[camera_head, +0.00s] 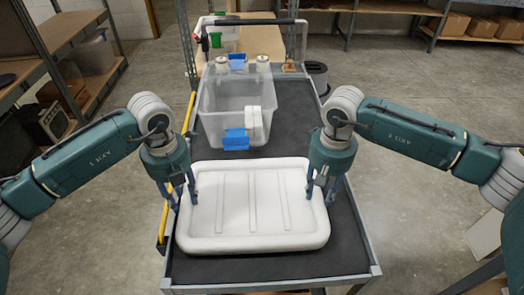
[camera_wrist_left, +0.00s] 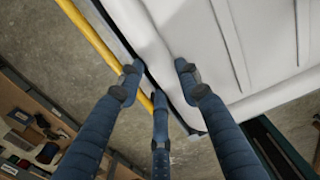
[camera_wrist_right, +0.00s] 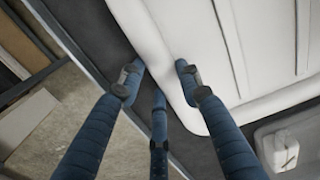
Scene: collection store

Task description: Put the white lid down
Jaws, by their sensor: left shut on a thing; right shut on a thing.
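The white lid (camera_head: 252,236) is a wide, shallow rectangle with ribs along its middle. It lies level at the near end of the cart, over the dark mat; I cannot tell whether it touches the mat. My left gripper (camera_head: 181,200) is shut on the lid's left rim, and the lid also shows in the left wrist view (camera_wrist_left: 270,40). My right gripper (camera_head: 322,194) is shut on its right rim, and the lid also shows in the right wrist view (camera_wrist_right: 270,50). The underside is hidden.
An open clear bin (camera_head: 215,132) stands behind the lid, with blue clips and a white block on its near wall. The cart (camera_head: 290,125) has dark matting and a yellow bar (camera_head: 163,227) along its left side. Shelves (camera_head: 60,30) stand at left and back.

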